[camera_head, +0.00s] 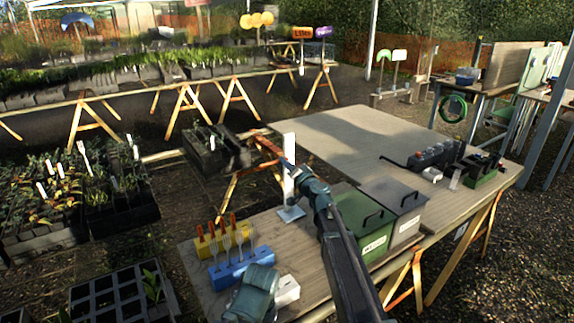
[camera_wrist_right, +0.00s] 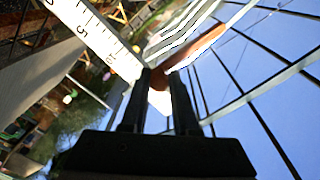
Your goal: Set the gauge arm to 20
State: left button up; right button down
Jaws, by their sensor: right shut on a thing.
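The gauge is a white upright post (camera_head: 289,168) on a small pale base plate (camera_head: 291,213) near the table's left edge. In the right wrist view its white scale (camera_wrist_right: 97,38) with dark marks and numerals runs along the upper left; a 5 is legible. My right gripper (camera_wrist_right: 160,75) is shut on an orange-brown bar (camera_wrist_right: 203,44), which looks like the gauge arm, beside the scale. In the head view my right gripper (camera_head: 292,166) is small and close against the post. The arm's exact reading cannot be made out. My left gripper is not seen.
A yellow block (camera_head: 208,246) and a blue block (camera_head: 236,268) with upright tools stand left of the gauge. A green bin (camera_head: 345,219) and a grey bin (camera_head: 392,205) stand to its right. A black tray (camera_head: 425,160) lies farther right. The table's back middle (camera_head: 340,137) is clear.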

dwell(0.4)
notch_tip(320, 180, up, 5)
jog(key=p, duration=0.5)
jog(key=shift+r, duration=0.1)
jog(key=c, duration=0.7)
grip_release()
jog(key=shift+s, duration=0.1)
jog(key=v, duration=1.3)
jog(key=shift+s, duration=0.35)
jog(key=shift+d, duration=0.15)
